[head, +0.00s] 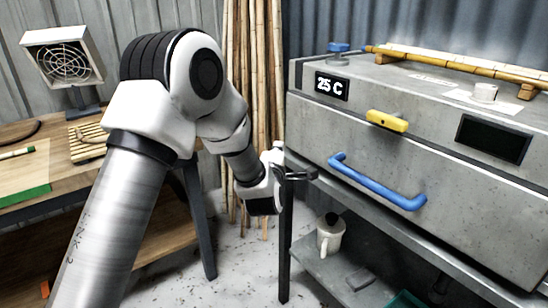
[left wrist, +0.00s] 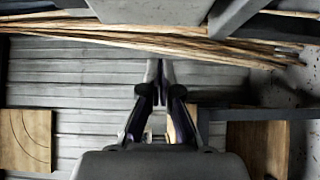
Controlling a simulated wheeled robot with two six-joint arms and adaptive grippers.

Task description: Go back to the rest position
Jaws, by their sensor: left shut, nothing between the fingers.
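My left gripper (head: 296,174) is at the left front corner of the grey steamer box (head: 420,160), just below the level of its lid seam. Whether it touches the box or the stand cannot be told. In the left wrist view the two fingers of the left gripper (left wrist: 160,68) are together and hold nothing. My left arm reaches in from the lower left and bends down toward the box. My right gripper is in neither view.
The box has a blue handle (head: 378,182), a yellow latch (head: 387,122) and a "25 C" display (head: 332,86). Rattan poles (head: 256,80) stand behind my arm. A workbench (head: 30,165) with a caged fan (head: 62,56) is at left. A white jug (head: 329,236) stands on the lower shelf.

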